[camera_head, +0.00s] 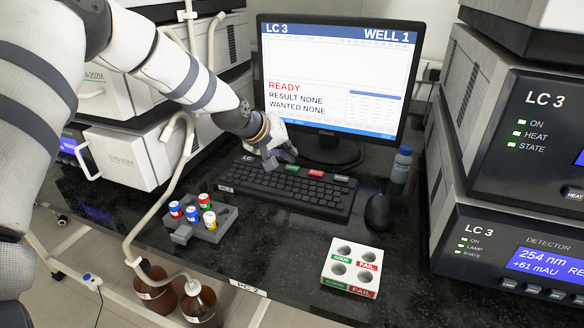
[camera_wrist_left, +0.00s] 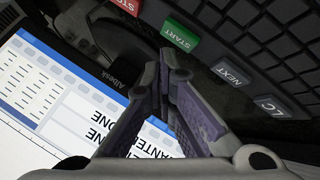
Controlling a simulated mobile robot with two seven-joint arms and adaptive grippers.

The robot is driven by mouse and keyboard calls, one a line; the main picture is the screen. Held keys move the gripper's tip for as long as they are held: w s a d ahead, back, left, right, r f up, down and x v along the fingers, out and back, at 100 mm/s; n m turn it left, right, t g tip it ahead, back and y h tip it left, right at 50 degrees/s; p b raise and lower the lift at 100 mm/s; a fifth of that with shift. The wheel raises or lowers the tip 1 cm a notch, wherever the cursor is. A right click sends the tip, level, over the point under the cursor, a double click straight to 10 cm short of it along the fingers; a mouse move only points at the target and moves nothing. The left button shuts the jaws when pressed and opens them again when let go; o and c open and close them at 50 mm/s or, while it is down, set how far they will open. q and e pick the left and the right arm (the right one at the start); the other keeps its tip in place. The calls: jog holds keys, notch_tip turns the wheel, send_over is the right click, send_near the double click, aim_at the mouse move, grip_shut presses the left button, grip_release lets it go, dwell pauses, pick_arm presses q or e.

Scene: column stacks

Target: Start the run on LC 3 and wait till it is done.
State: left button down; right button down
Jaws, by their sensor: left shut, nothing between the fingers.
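The monitor (camera_head: 330,75) is headed LC 3 and WELL 1 and reads READY in red, RESULT NONE, WANTED NONE. The keyboard (camera_head: 300,192) lies in front of it. Its green START key (camera_head: 292,168) also shows in the left wrist view (camera_wrist_left: 180,35), beside the NEXT key (camera_wrist_left: 232,74) and LC key (camera_wrist_left: 272,106). The red STOP key (camera_head: 316,173) is to the right of START. My left gripper (camera_head: 284,158) is shut and empty at the keyboard's back edge, close to START; I cannot tell whether it touches a key. My right gripper is not in view.
LC 3 instruments (camera_head: 520,150) stand at the right, green lamps lit. A grey rack (camera_head: 212,234) holds several capped vials. A white GOOD/FAIL block (camera_head: 335,272) has empty holes. A mouse (camera_head: 378,212) and a bottle (camera_head: 401,165) are right of the keyboard.

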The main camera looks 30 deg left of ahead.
aim_at(289, 167)
pick_arm(q)
jog(key=shift+f, duration=0.1)
dwell(0.3)
jog(key=shift+f, duration=0.35)
jog(key=shift+f, duration=0.4)
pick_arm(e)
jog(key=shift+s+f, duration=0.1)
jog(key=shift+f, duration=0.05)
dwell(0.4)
pick_arm(q)
jog(key=shift+r, duration=0.1)
jog(key=shift+r+p, duration=0.3)
jog(key=shift+r, duration=0.45)
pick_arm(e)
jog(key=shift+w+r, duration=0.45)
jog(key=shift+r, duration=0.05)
